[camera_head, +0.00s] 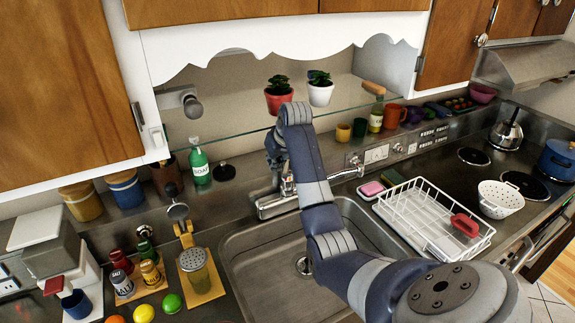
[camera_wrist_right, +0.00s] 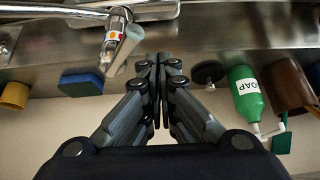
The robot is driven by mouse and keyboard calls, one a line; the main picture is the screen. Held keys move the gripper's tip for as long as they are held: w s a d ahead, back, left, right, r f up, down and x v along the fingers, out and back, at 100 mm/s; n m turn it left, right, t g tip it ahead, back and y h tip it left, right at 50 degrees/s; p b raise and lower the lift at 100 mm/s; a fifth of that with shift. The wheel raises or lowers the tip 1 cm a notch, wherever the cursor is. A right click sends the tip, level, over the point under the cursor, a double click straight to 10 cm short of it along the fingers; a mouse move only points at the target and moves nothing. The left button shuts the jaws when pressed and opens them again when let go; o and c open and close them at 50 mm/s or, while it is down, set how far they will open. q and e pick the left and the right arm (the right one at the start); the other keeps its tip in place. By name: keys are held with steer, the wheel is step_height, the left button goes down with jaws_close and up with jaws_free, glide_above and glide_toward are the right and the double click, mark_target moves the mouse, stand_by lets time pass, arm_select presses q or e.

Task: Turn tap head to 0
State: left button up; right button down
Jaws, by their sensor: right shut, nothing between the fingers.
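The chrome tap (camera_head: 290,200) stands at the back edge of the sink, its spout pointing right, partly hidden behind my right arm. In the right wrist view, the tap head (camera_wrist_right: 122,45) shows a grey lever and a red and yellow mark. My right gripper (camera_head: 272,168) is behind the wrist link at the tap, its fingertips mostly hidden. In the right wrist view, the gripper (camera_wrist_right: 158,62) is shut and empty, its tips just right of the tap head lever. I cannot tell whether they touch. My left gripper is not in view.
The sink basin (camera_head: 262,275) lies below the tap. A green soap bottle (camera_head: 198,162) stands left of it, and a white dish rack (camera_head: 425,215) stands right. A glass shelf (camera_head: 240,128) with two potted plants is above. Several jars and condiments crowd the left counter.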

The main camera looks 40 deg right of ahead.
steer(key=shift+s, duration=0.1)
stand_by(0.3)
step_height(320, 180, down, 4)
steer(key=shift+r+b, duration=0.1)
steer(key=shift+b, duration=0.3)
stand_by(0.4)
steer(key=shift+d, duration=0.1)
steer(key=shift+s+d+p, duration=0.35)
steer(key=shift+d+p, duration=0.05)
steer(key=shift+d, duration=0.25)
stand_by(0.4)
